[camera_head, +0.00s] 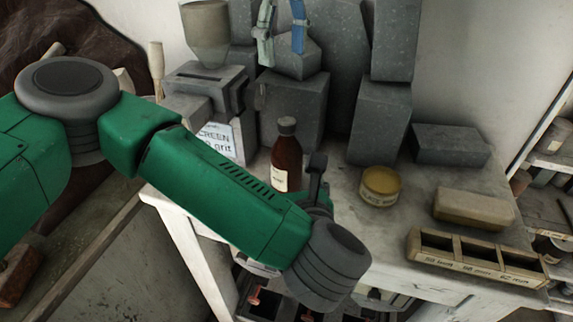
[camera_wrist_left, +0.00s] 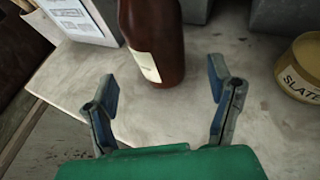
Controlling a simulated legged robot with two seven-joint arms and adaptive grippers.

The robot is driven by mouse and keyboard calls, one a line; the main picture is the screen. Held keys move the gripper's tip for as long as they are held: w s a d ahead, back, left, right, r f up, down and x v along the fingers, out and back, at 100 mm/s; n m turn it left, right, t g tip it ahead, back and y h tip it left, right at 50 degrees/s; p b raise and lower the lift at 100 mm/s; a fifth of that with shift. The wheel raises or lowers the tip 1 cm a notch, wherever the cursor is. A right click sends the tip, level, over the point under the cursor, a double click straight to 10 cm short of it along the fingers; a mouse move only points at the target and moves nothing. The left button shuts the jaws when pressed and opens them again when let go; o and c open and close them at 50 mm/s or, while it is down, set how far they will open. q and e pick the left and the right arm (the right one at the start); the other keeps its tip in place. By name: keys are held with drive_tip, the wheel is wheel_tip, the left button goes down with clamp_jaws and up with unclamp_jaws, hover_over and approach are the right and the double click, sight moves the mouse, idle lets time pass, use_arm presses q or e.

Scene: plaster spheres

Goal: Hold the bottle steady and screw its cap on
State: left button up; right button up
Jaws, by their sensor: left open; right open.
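The brown bottle (camera_head: 286,162) with a pale label stands upright on the worktop. A dark grey cap (camera_head: 287,126) sits on its top; I cannot tell how tight it is. My left gripper (camera_head: 316,172) is low, just in front and right of the bottle, partly hidden by my green arm. In the left wrist view the left gripper (camera_wrist_left: 161,82) is open and empty. The bottle's lower body (camera_wrist_left: 153,45) stands beyond its fingertips, apart from them; its top is out of that view. My right gripper (camera_head: 281,42) hangs above and behind the bottle, fingers down, open and empty.
Grey stone blocks (camera_head: 294,105) stand behind the bottle. A yellow tin (camera_head: 381,186), a tan block (camera_head: 474,208) and a compartment tray (camera_head: 478,254) lie to the right. A printed sign (camera_head: 217,140) is at left. The worktop between bottle and tin is clear.

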use_arm(q)
drive_tip(key=v, duration=0.4)
drive_tip(key=shift+s+d+r, duration=0.1)
drive_tip(key=shift+s+r, duration=0.15)
drive_tip(key=shift+s, duration=0.4)
